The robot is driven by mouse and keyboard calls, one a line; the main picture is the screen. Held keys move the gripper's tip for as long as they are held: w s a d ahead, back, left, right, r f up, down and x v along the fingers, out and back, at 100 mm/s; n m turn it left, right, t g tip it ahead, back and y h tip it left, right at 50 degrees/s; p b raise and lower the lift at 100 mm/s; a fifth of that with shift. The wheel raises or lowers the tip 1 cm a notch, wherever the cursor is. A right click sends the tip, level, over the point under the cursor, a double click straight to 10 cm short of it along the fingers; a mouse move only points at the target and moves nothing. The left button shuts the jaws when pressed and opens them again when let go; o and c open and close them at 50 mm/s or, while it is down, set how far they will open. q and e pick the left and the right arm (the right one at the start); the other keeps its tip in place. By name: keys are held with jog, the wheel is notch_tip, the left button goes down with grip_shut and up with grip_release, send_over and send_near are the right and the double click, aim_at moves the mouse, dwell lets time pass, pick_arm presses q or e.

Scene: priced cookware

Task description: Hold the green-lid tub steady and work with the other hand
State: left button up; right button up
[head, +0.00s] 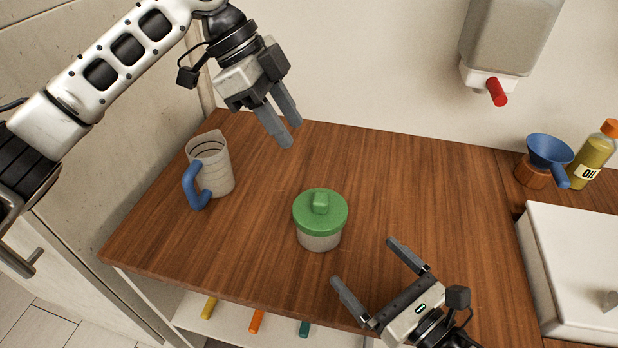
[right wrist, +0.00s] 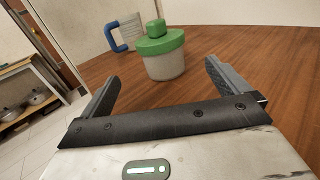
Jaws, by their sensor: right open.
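The green-lid tub (head: 320,219) stands upright on the wooden counter, its green lid with a block-like knob seated on a pale translucent body. It also shows in the right wrist view (right wrist: 164,65), ahead of my right gripper and between the lines of its fingers. My right gripper (head: 362,261) is open and empty at the front of the counter, to the lower right of the tub and apart from it. My left gripper (head: 290,135) is above the back of the counter, up and left of the tub, touching nothing; its two fingers look close together, and the gap is unclear.
A clear measuring jug (head: 216,165) with a blue handle stands left of the tub. A dispenser with a red lever (head: 497,91) hangs on the wall. A blue funnel (head: 549,150), an oil bottle (head: 592,160) and a white box (head: 575,262) are at the right. The counter between is clear.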

aim_at(320, 212)
jog(key=x, duration=1.4)
jog(key=shift+a, duration=0.1)
jog(key=c, duration=0.9)
jog(key=shift+c, duration=0.2)
